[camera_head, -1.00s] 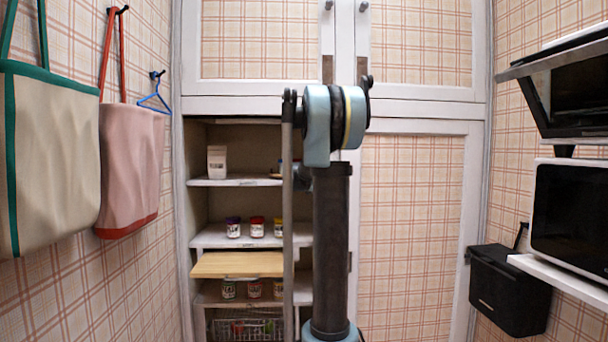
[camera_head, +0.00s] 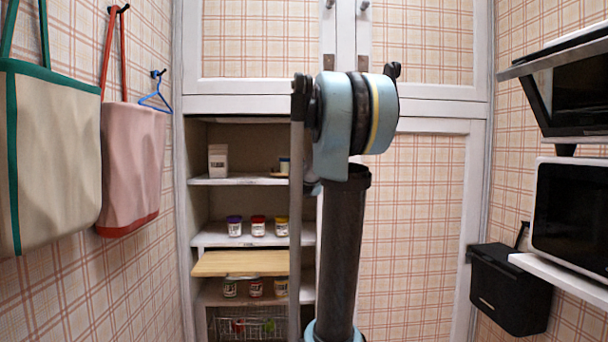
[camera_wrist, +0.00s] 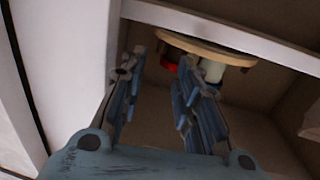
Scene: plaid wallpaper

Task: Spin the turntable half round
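The turntable (camera_wrist: 225,50) shows in the wrist view as a round pale wooden disc at the upper middle, against a white shelf edge. A red item (camera_wrist: 168,63) and a whitish jar (camera_wrist: 212,70) are at the disc; the picture seems upside down, so they appear to stand on it. In the head view only a sliver of the disc (camera_head: 278,174) shows on the upper shelf, with a small jar (camera_head: 284,163), partly behind my arm. My gripper (camera_wrist: 156,78) is open, with its two fingers apart. It points towards the disc, and I see nothing between the fingers. The head view hides it.
The cabinet's white upright (camera_wrist: 75,60) is close on the left in the wrist view. A white carton (camera_head: 217,160) stands on the upper shelf. Several jars (camera_head: 257,226) stand below, above a pulled-out wooden board (camera_head: 240,264). Bags (camera_head: 133,165) hang left; a microwave (camera_head: 570,215) is right.

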